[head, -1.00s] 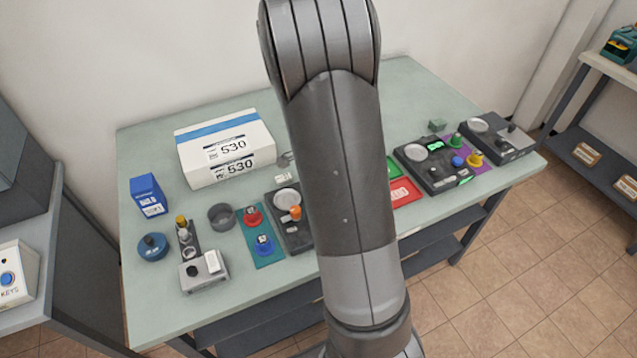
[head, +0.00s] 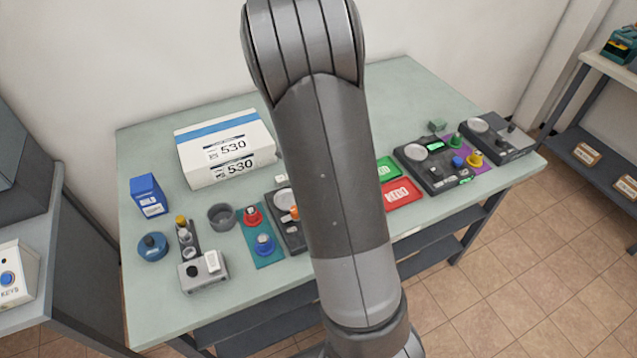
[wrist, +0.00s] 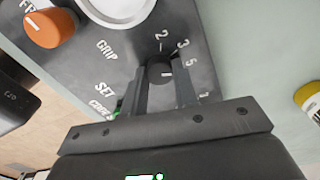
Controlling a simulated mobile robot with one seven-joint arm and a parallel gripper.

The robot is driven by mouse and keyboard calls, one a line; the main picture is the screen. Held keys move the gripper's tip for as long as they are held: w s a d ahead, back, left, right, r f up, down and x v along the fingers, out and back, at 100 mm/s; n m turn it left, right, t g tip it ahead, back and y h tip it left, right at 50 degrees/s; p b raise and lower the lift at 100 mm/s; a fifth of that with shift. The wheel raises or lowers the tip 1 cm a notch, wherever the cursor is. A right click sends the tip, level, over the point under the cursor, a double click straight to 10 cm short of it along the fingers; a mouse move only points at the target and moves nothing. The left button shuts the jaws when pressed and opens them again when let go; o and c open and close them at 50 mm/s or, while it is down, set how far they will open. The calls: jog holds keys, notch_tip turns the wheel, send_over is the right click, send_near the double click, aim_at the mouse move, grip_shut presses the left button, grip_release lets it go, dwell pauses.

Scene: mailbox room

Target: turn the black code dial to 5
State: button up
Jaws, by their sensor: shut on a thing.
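The black code dial (wrist: 160,68) shows in the wrist view on a dark grey panel (wrist: 120,62), with a white mark on its face. Numbers 2, 3 and 5 are printed beside it; another number to the lower right is partly hidden. I cannot tell exactly which number the mark points to. My gripper (wrist: 162,80) is shut on the dial, one finger on each side. In the head view my arm hides the gripper and the dial; only the left part of the panel (head: 289,232) shows.
On the panel are an orange knob (wrist: 50,28) and a pale round disc (wrist: 118,6). In the head view, red (head: 252,214) and blue (head: 264,243) pieces stand left of the panel. A white box (head: 225,150) is behind. Red and green cards lie right of my arm.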

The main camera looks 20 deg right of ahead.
jog(key=o, duration=1)
notch_tip(320, 180, up, 11)
jog(key=shift+f, duration=0.1)
dwell(0.4)
